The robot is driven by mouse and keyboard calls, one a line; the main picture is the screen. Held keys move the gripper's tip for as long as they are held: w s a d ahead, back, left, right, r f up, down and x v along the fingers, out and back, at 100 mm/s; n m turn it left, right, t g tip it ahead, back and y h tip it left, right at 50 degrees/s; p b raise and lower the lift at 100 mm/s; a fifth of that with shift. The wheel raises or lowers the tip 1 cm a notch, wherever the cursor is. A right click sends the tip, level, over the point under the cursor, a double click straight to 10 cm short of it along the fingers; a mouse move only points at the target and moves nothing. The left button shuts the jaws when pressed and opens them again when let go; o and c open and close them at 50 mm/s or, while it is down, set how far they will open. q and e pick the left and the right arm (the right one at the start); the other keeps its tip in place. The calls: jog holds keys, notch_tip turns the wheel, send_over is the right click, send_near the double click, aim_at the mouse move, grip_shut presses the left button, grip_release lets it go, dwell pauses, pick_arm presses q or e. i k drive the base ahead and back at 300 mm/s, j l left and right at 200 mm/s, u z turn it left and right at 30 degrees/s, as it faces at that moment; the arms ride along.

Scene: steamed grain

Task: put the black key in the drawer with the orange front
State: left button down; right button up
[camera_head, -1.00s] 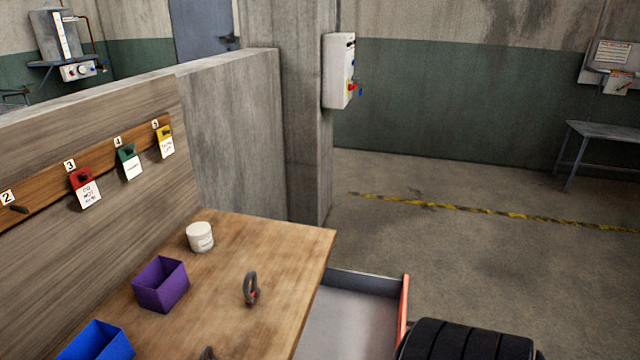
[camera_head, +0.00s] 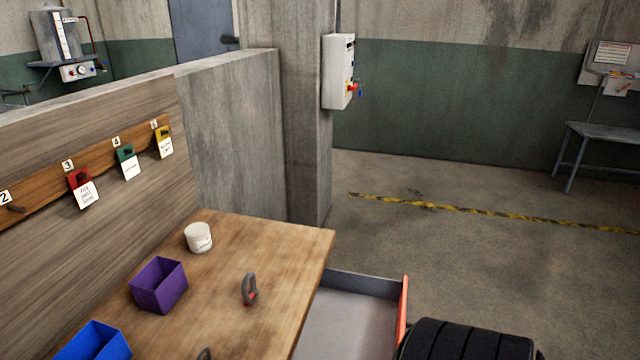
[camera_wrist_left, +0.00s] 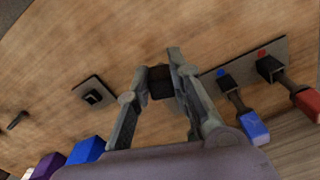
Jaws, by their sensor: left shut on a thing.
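The drawer with the orange front (camera_head: 403,310) stands pulled out past the right end of the wooden table in the head view. Its grey inside (camera_head: 350,325) looks empty where it shows; the near part is cut off. My left gripper (camera_wrist_left: 159,80) is only in the left wrist view, over a wooden surface. It is shut on a small dark block, which looks like the black key (camera_wrist_left: 160,84). Most of the key is hidden by the fingers, and I cannot tell if it touches anything. My right gripper is not in view.
On the table (camera_head: 285,245) stand a white tub (camera_head: 198,238), a purple box (camera_head: 158,285), a blue box (camera_head: 92,341) and a grey shackle (camera_head: 249,289). In the left wrist view, a blue key (camera_wrist_left: 252,126) and a red key (camera_wrist_left: 304,100) stand right of the gripper.

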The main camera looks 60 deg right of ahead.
aim_at(342, 339)
jog(key=k+l, duration=0.1)
jog(key=l, duration=2.65)
jog(key=k, duration=0.05)
